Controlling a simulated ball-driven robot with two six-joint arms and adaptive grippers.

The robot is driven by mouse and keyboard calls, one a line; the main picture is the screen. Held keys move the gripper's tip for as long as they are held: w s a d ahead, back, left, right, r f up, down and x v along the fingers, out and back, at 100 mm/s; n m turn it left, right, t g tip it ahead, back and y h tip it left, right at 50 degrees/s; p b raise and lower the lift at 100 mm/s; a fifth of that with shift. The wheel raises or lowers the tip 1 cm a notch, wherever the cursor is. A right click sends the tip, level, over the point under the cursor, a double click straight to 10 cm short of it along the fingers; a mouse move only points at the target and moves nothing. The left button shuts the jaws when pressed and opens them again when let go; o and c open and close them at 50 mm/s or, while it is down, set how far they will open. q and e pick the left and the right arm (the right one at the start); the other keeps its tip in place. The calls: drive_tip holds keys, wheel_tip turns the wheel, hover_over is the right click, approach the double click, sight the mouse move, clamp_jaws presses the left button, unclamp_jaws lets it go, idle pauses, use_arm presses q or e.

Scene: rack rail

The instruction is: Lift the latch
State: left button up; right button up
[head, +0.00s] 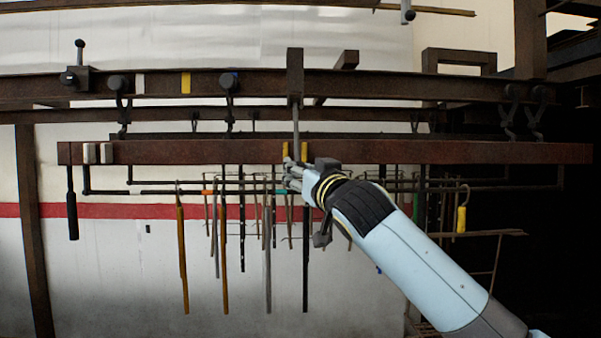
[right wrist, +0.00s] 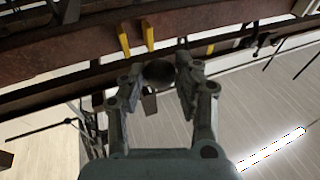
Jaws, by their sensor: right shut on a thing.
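The latch appears to be the grey bar (head: 296,125) hanging from the upper rail's bracket down to the rusty lower beam, between two yellow marks (head: 304,150). My right gripper (head: 291,170) is at its lower end, in front of the beam. In the right wrist view a dark round knob (right wrist: 158,73) sits between the fingers of my right gripper (right wrist: 156,72), which is shut on it. The yellow marks (right wrist: 124,42) show just beyond the fingertips. The fingers hide the exact join of knob and bar. My left gripper is not in view.
The rusty lower beam (head: 200,152) crosses the view, with the upper rail (head: 400,87) above it. Several rods and tools (head: 183,250) hang below the beam. A black-knobbed lever (head: 79,55) stands on the upper rail at left. A hook with a yellow handle (head: 461,218) hangs at right.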

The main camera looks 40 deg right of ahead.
drive_tip(key=s+a+r, duration=0.2)
drive_tip(key=s+r, duration=0.2)
drive_tip(key=r, duration=0.2)
drive_tip(key=shift+a, duration=0.3)
drive_tip(key=shift+r, duration=0.25)
drive_tip(key=o, duration=0.5)
drive_tip(key=shift+s, duration=0.1)
drive_tip(key=o, duration=0.4)
drive_tip(key=shift+s+a+r, duration=0.1)
drive_tip(key=shift+s+a, duration=0.05)
drive_tip(key=shift+s, duration=0.05)
drive_tip(key=shift+o, duration=0.5)
drive_tip(key=shift+w, duration=0.1)
